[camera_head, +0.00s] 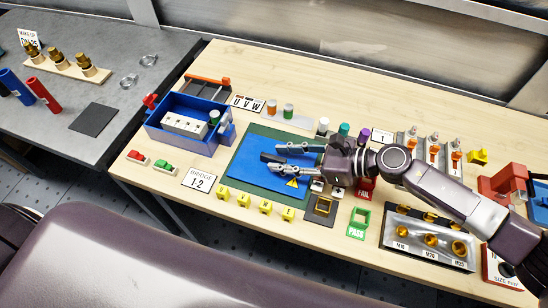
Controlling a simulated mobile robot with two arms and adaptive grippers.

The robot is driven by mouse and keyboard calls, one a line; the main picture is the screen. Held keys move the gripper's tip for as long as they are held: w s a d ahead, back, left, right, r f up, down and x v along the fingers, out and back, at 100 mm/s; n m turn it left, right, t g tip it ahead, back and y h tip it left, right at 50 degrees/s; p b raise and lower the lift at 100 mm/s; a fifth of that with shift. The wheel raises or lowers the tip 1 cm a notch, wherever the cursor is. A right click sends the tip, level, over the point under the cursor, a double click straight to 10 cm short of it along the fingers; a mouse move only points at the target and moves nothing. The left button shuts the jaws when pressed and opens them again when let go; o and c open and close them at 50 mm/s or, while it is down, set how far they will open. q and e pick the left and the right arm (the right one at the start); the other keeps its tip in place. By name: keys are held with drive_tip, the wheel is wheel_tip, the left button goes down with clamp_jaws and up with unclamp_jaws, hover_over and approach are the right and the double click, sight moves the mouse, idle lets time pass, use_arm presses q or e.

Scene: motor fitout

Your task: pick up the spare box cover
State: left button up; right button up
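A flat blue cover (256,176) with a yellow warning triangle near its lower right corner appears to lie on a dark green mat (240,145) in the middle of the table. I take it to be the spare box cover. My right gripper (271,152) reaches in from the right over the cover, its two fingers apart and pointing left. No object shows between the fingers. Whether the fingertips touch the cover cannot be told. The gripper and wrist hide the cover's right part. My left gripper is not in view.
A blue open box (155,133) with a white terminal block stands left of the mat. A green PASS frame (359,223) and a grey tray of brass glands (398,240) lie to the right. A grey table adjoins at left.

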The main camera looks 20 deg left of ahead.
drive_tip(key=shift+x, duration=0.75)
drive_tip(key=shift+d, duration=0.1)
clamp_jaws()
drive_tip(key=shift+w+r, duration=0.1)
